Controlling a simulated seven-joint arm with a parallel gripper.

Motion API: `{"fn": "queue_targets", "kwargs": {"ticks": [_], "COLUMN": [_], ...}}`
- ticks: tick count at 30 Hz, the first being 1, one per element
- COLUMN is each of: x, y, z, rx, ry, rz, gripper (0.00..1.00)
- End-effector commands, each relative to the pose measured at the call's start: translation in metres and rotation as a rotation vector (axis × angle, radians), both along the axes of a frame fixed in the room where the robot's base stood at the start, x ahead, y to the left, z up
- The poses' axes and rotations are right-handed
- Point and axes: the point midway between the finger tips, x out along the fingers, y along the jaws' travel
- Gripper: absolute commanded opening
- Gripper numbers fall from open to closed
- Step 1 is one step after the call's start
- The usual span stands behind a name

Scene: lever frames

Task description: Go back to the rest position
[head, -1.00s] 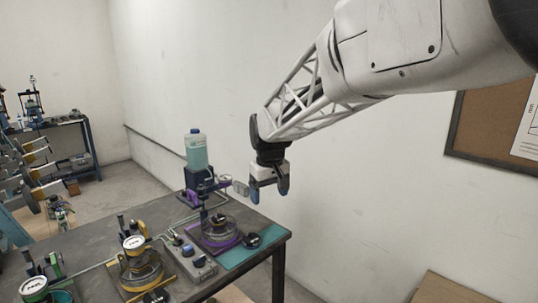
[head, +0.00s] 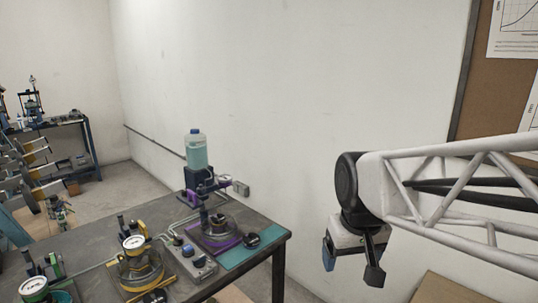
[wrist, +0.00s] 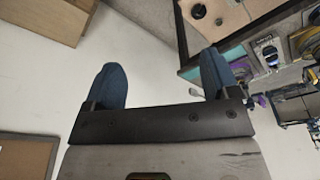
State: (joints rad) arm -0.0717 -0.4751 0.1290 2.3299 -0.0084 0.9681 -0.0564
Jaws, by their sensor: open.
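My gripper (head: 352,268) hangs at the right of the head view, off the right end of the workbench (head: 262,222) and apart from it. Its two fingers are spread with nothing between them. In the wrist view the two blue fingertips of my gripper (wrist: 162,84) stand wide apart against the pale wall and floor.
The bench holds a purple-based device (head: 220,232) with a bottle of blue-green liquid (head: 196,150), a yellow-based device (head: 138,268) with a gauge, and a grey control box (head: 190,258). A corkboard (head: 482,75) hangs on the right wall. Space around my gripper looks clear.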

Motion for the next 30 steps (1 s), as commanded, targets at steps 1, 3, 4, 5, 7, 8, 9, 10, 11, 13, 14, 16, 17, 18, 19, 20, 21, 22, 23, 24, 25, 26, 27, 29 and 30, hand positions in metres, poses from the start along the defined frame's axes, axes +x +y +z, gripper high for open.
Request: {"fn": "queue_targets", "kwargs": {"ticks": [1,3,4,5,7,8,9,10,11,13,14,16,17,18,19,20,21,22,23,24,25,26,27,29,30], "x": [-0.015,-0.034,-0.041,-0.049,-0.065,-0.071,-0.078,-0.083,-0.087,-0.096,-0.098,-0.103,-0.104,-0.105,-0.105,-0.105,-0.105,-0.105,-0.105,-0.105,-0.105,-0.105,-0.105,-0.105,-0.105], "y": [-0.006,-0.012,-0.014,-0.017,-0.021,-0.023,-0.025,-0.026,-0.027,-0.029,-0.03,-0.031,-0.031,-0.032,-0.032,-0.032,-0.032,-0.032,-0.031,-0.031,-0.031,-0.031,-0.031,-0.031,-0.031], "z": [-0.004,-0.01,-0.012,-0.015,-0.021,-0.024,-0.027,-0.029,-0.031,-0.035,-0.036,-0.038,-0.039,-0.04,-0.04,-0.04,-0.04,-0.04,-0.04,-0.04,-0.04,-0.04,-0.04,-0.04,-0.04], "rx": [0.002,0.004,0.005,0.006,0.009,0.01,0.011,0.012,0.012,0.013,0.014,0.015,0.015,0.015,0.015,0.015,0.015,0.015,0.015,0.015,0.015,0.015,0.015,0.015,0.015], "ry": [-0.006,-0.013,-0.018,-0.02,-0.026,-0.029,-0.031,-0.033,-0.036,-0.04,-0.041,-0.042,-0.042,-0.042,-0.042,-0.043,-0.043,-0.042,-0.042,-0.042,-0.042,-0.042,-0.042,-0.042,-0.042], "rz": [-0.02,-0.045,-0.056,-0.067,-0.09,-0.099,-0.11,-0.117,-0.124,-0.137,-0.141,-0.147,-0.149,-0.15,-0.151,-0.151,-0.151,-0.151,-0.151,-0.151,-0.151,-0.151,-0.151,-0.151,-0.151], "gripper": [0.81,0.81,0.81,0.81,0.81,0.81,0.81,0.81,0.81,0.81,0.81,0.81,0.81,0.81,0.81,0.81,0.81,0.81,0.81,0.81,0.81,0.81,0.81,0.81,0.81]}}
